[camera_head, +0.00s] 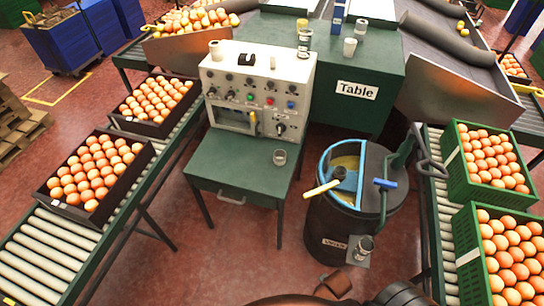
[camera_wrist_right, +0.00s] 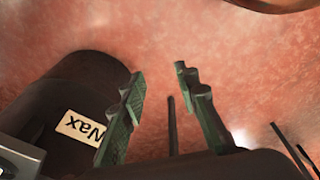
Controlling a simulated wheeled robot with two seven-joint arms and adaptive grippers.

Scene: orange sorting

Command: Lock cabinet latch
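A pale control cabinet (camera_head: 258,82) with knobs and buttons stands on a green stand in the middle of the head view. Its front has a recessed panel (camera_head: 229,117) with a small yellow handle-like piece (camera_head: 252,124) at its right edge; whether this is the latch, and its state, is too small to tell. My right gripper (camera_wrist_right: 159,82) shows in the right wrist view with its green-padded fingers apart and nothing between them, above the red floor. It is away from the cabinet. My left gripper is not in view.
A dark wax barrel (camera_head: 330,222) with a blue-rimmed opening stands right of the green stand (camera_head: 238,170); it also shows in the right wrist view (camera_wrist_right: 72,92). Roller conveyors with egg-like orange crates (camera_head: 62,208) (camera_head: 464,190) flank both sides. A green table (camera_head: 356,72) stands behind.

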